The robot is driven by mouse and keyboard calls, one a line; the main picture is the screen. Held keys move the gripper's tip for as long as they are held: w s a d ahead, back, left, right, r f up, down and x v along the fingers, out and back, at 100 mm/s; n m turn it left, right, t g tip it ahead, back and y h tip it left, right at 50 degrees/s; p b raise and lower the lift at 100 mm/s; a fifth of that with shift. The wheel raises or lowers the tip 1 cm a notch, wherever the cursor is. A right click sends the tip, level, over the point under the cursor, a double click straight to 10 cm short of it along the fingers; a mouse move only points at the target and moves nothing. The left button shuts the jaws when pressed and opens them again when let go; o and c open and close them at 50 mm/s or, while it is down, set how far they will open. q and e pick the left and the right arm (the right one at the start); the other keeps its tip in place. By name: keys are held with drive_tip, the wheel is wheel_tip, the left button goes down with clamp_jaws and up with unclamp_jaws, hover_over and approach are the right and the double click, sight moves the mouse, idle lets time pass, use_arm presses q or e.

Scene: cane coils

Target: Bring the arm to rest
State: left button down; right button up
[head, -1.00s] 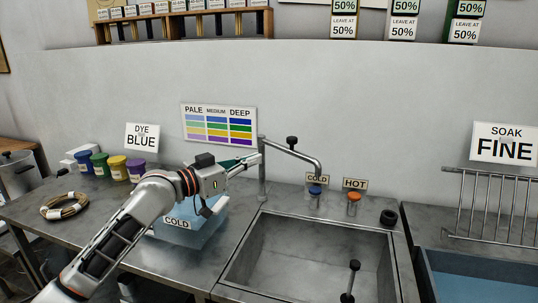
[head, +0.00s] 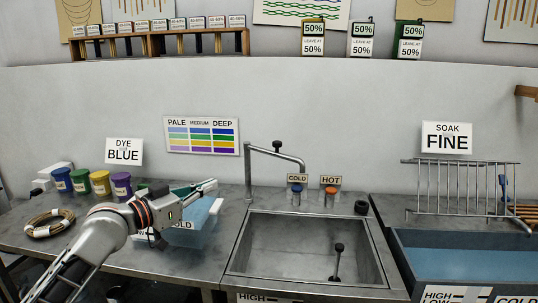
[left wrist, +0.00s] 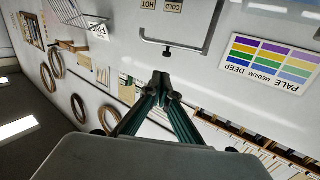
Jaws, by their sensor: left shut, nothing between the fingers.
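My left arm comes in from the lower left in the head view. Its gripper (head: 208,187) is above the counter, in front of a pale blue tub (head: 198,234) and left of the sink tap. In the left wrist view the fingertips (left wrist: 163,80) meet, with nothing between them. The gripper is shut and empty and partly covers the tub. My right gripper is in neither view.
The metal counter (head: 215,258) holds a cane coil (head: 50,224) and several dye pots (head: 101,183) at left. A tap (head: 249,170) stands behind the sink (head: 300,245). A blue-water trough (head: 470,262) and rack (head: 465,188) are at right.

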use_arm(q)
drive_tip(key=s+a+f+g+y, duration=0.15)
drive_tip(key=s+f, duration=0.25)
drive_tip(key=f, duration=0.4)
drive_tip(key=s+f+y, duration=0.3)
drive_tip(key=s+f, duration=0.2)
drive_tip(key=f, duration=0.3)
drive_tip(key=s+a+f+g+y, duration=0.15)
drive_tip(key=s+f, duration=0.25)
drive_tip(key=f, duration=0.4)
drive_tip(key=s+a+f+g+y, duration=0.1)
drive_tip(key=s+a+f+y, duration=0.2)
drive_tip(key=s+a, duration=0.4)
drive_tip(key=s+a+f+n+g+y, duration=0.1)
drive_tip(key=s+a+f+y, duration=0.3)
drive_tip(key=s, duration=0.5)
drive_tip(key=s+a+f+g+y, duration=0.25)
drive_tip(key=s+a, duration=0.35)
drive_tip(key=s, duration=0.3)
drive_tip(key=w+d+f+n+t+h, duration=0.2)
drive_tip(key=d+f+t+h, duration=0.2)
drive_tip(key=d+f, duration=1)
drive_tip(key=shift+w+d+n+t+h, duration=0.35)
drive_tip(key=shift+d+h, duration=0.65)
drive_tip(key=shift+h, duration=0.65)
drive_tip(key=shift+s, duration=0.1)
